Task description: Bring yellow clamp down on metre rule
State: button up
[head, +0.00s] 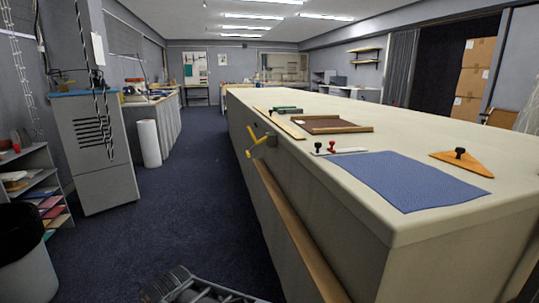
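The yellow clamp (261,139) is at the left edge of the long table, partway along it. Its yellow arms stick out over the aisle, one of them angled up, and a grey part shows below them. The metre rule (281,124) looks like a thin pale wooden strip lying flat along the table's left edge, close behind the clamp. I cannot tell whether the clamp touches it. A dark mechanical part of mine, possibly my gripper (190,287), shows low at the bottom edge, well apart from the clamp. Its fingers cannot be made out.
The cloth-covered table (450,225) holds a blue mat (400,180), a wooden triangle with a black knob (462,163), a brown framed tray (328,125), small knobbed pieces (325,149) and a green tool (286,110). A wooden rail (290,225) runs along its side. The left aisle is clear.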

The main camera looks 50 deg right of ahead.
aim_at(257, 143)
jog(key=z, duration=0.65)
jog(key=i, duration=1.15)
jog(key=z, duration=0.35)
